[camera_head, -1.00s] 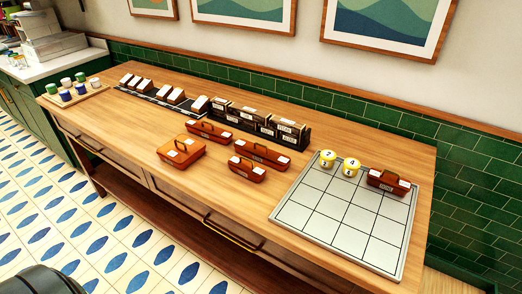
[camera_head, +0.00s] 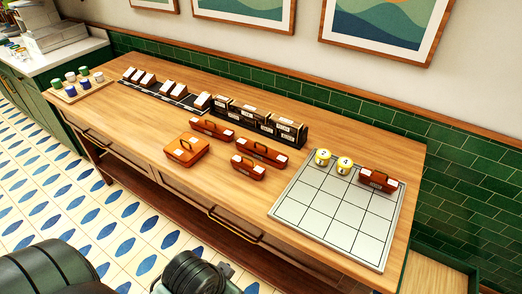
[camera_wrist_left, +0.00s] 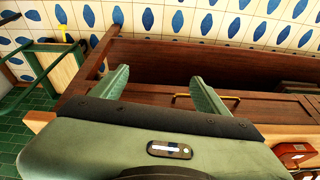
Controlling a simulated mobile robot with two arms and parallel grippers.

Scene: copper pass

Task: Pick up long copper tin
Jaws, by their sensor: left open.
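Copper-brown tins with handles and white labels stand on the wooden table. Two longer ones are the back tin (camera_head: 211,130) and the middle tin (camera_head: 262,153); a shorter tin (camera_head: 248,168) is in front. A wide, squarish tin (camera_head: 186,150) is to their left. Another tin (camera_head: 379,180) sits on the gridded board. My left gripper (camera_wrist_left: 160,85) is open and empty in the left wrist view, before the table's drawer front. A copper tin (camera_wrist_left: 292,154) shows at that view's right edge. My right gripper is not in view.
The grey gridded board (camera_head: 330,215) also holds two yellow-and-white numbered pots (camera_head: 333,161). A tray of cups (camera_head: 70,98) is far left. The table's front left is clear.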

